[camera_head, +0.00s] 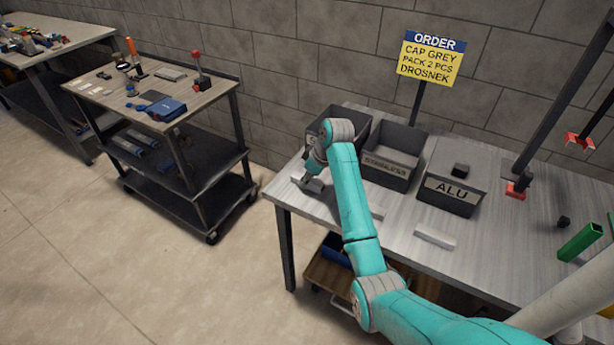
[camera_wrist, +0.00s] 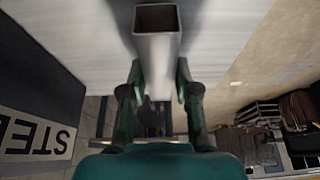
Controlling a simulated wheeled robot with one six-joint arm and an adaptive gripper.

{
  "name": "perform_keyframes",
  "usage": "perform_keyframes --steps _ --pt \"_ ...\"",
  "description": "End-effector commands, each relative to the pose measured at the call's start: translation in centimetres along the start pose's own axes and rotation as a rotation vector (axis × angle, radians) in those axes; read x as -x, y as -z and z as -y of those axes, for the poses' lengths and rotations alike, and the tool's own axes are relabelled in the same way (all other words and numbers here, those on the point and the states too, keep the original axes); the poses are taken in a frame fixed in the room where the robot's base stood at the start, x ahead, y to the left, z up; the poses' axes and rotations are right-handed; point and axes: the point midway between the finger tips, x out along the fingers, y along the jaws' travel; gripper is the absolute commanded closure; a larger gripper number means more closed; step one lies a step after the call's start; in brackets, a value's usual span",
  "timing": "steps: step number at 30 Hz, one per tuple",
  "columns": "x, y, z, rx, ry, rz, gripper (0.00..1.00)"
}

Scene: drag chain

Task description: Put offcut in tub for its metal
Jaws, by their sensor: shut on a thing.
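My gripper (camera_head: 312,180) is low over the left end of the grey table. In the wrist view, its two fingers (camera_wrist: 160,85) are shut on a grey metal square tube offcut (camera_wrist: 158,48), whose open end shows. I cannot tell whether the offcut still touches the table. A dark tub (camera_wrist: 32,88) with a label showing "STE" is beside it at the left of the wrist view. In the head view, a tub (camera_head: 354,124) stands partly behind my wrist. The right tub (camera_head: 449,199) reads "ALU".
A light bar (camera_head: 434,239) lies on the table (camera_head: 478,248); another (camera_head: 372,211) is partly hidden by my arm. A green tube (camera_head: 580,242) and dark block (camera_head: 563,222) lie right. An order sign (camera_head: 431,58) stands behind the tubs. A cart (camera_head: 165,98) stands left.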

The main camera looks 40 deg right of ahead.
Motion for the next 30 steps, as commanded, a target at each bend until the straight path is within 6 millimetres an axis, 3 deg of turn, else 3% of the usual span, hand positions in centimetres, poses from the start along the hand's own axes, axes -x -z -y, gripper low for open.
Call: perform_keyframes --steps 11,12,15,26,30 --pt "-0.6 -0.2 0.0 0.0 0.0 0.0 1.0" --pt "-0.6 -0.3 0.0 0.0 0.0 0.0 0.65" --pt "-0.6 -0.2 0.0 0.0 0.0 0.0 0.44" --pt "-0.3 -0.1 0.0 0.0 -0.001 -0.001 0.44" --pt "0.4 1.1 0.1 0.002 0.0 -0.001 0.44"
